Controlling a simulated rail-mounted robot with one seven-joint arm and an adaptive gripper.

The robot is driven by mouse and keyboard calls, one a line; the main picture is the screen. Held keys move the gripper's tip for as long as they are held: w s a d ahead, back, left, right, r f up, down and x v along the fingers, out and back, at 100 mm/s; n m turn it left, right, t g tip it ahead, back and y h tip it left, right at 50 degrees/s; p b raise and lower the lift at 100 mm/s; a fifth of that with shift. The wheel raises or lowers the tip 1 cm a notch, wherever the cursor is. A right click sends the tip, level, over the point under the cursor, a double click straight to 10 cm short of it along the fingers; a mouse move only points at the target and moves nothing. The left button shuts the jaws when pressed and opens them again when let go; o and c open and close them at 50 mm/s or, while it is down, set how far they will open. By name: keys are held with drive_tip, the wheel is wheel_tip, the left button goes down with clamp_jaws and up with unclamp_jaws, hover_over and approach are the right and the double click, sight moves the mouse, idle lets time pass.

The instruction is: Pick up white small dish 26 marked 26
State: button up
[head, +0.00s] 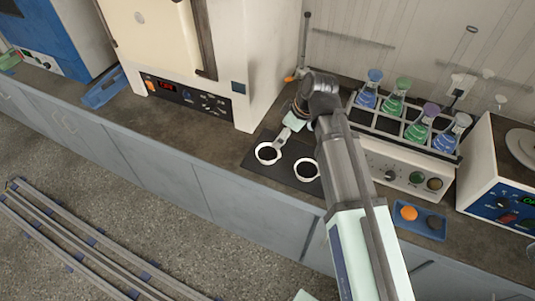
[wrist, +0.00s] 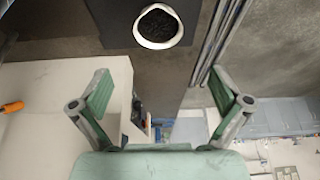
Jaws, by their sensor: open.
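Two white small dishes with dark contents stand on a dark mat (head: 248,160) on the bench: a left dish (head: 268,162) and a right dish (head: 306,179). No number is legible on either, so I cannot tell which is 26. My gripper (head: 284,135) is just behind the left dish, partly hidden by my arm. In the wrist view my gripper (wrist: 164,88) has its fingers wide apart with nothing between them. One white dish (wrist: 139,38) filled with black grains shows at the top of that view, beyond the fingertips; which of the two it is I cannot tell.
A cream oven (head: 165,45) with a red display stands to the left. A shaker (head: 390,172) with several coloured flasks stands right of my arm. A blue tray (head: 421,231) with an orange and a dark item lies at front right. The mat is otherwise clear.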

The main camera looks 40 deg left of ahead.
drive_tip(key=p, duration=0.2)
approach(265, 156)
drive_tip(key=shift+x, duration=0.85)
drive_tip(key=shift+p+x, duration=1.2)
drive_tip(key=shift+x, duration=0.9)
drive_tip(key=shift+a+f, duration=0.35)
drive_tip(key=shift+f, duration=0.15)
drive_tip(key=shift+c, duration=0.4)
drive_tip(key=c, duration=0.9)
